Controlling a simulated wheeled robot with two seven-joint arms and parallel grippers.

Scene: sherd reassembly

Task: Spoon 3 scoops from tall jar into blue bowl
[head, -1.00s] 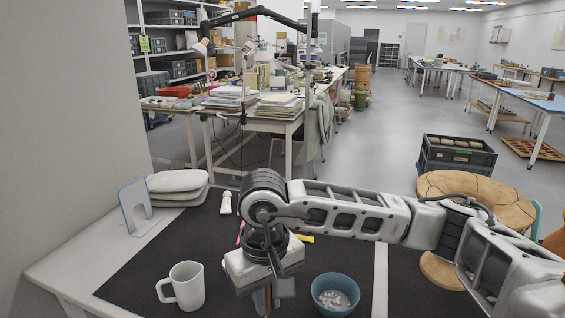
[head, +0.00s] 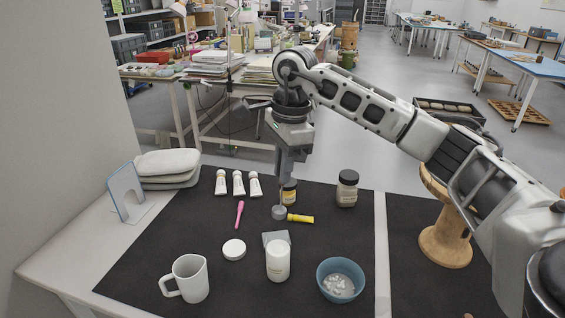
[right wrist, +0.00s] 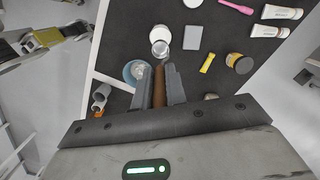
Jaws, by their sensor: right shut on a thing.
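My right gripper (head: 290,170) is shut on a spoon, raised above the back part of the mat. The spoon's brown handle (right wrist: 159,85) stands between the fingers in the right wrist view. Its round grey head (head: 279,212) hangs below the gripper; whether it holds anything, I cannot tell. The tall white jar (head: 278,262) stands upright at the mat's front, nearer to me than the spoon. In the right wrist view the jar (right wrist: 160,33) lies just beyond the spoon head. The blue bowl (head: 341,281), right of the jar, has white pieces in it. My left gripper is not in view.
A white lid (head: 234,249) lies left of the jar, and a white mug (head: 188,279) stands farther left. Behind are a pink tool (head: 239,214), a yellow tube (head: 300,219), several white tubes (head: 238,183) and a dark-lidded jar (head: 348,188).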

